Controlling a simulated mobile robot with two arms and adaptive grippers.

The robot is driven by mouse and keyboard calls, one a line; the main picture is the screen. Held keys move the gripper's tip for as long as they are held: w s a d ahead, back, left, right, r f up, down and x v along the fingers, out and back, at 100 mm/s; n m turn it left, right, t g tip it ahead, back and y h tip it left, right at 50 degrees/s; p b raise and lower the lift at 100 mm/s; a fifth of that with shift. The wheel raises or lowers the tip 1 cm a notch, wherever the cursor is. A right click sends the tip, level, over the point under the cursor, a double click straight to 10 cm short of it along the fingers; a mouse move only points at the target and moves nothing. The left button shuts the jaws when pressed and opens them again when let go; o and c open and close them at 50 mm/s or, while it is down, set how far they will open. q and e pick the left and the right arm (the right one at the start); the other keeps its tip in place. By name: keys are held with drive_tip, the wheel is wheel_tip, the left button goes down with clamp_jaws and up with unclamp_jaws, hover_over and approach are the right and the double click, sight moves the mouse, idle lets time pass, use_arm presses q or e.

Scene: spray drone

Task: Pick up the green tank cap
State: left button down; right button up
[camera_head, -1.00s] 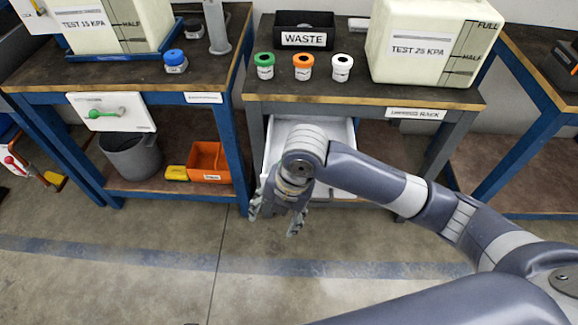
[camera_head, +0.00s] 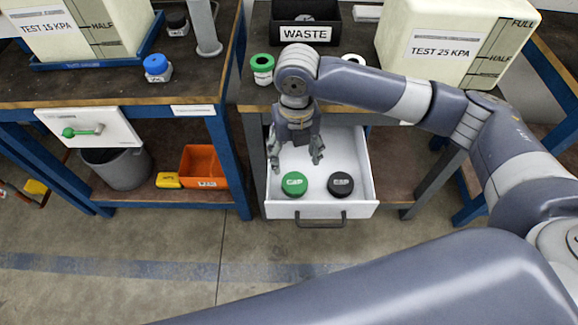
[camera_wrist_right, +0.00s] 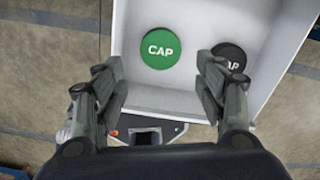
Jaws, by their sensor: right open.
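The green tank cap (camera_head: 294,184) is a round disc lettered "CAP" lying in the open white drawer (camera_head: 272,210), on its left side. A black cap (camera_head: 340,184) lies to its right. My right gripper (camera_head: 296,162) is open and empty, pointing down over the drawer, behind the green cap in the head view. In the right wrist view the green cap (camera_wrist_right: 160,48) shows whole, ahead of and between the open fingers (camera_wrist_right: 161,85), touched by neither. The black cap (camera_wrist_right: 229,57) is partly hidden behind the right finger. My left gripper is not in view.
The drawer's walls enclose the caps, and its dark handle (camera_head: 308,219) faces front. On the bench above are a green-ringed jar (camera_head: 262,69), a waste bin (camera_head: 305,22) and a large tank (camera_head: 445,45). An orange bin (camera_head: 203,165) sits on the left bench's lower shelf.

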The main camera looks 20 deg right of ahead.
drive_tip(key=b, duration=0.1)
hover_over(295, 182)
wheel_tip(295, 182, down, 4)
drive_tip(key=shift+f, duration=0.85)
wheel_tip(295, 182, down, 5)
drive_tip(key=shift+r+b, duration=0.1)
drive_tip(key=shift+b, duration=0.5)
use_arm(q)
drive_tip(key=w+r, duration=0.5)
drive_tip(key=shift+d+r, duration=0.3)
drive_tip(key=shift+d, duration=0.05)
use_arm(e)
drive_tip(key=c, duration=0.8)
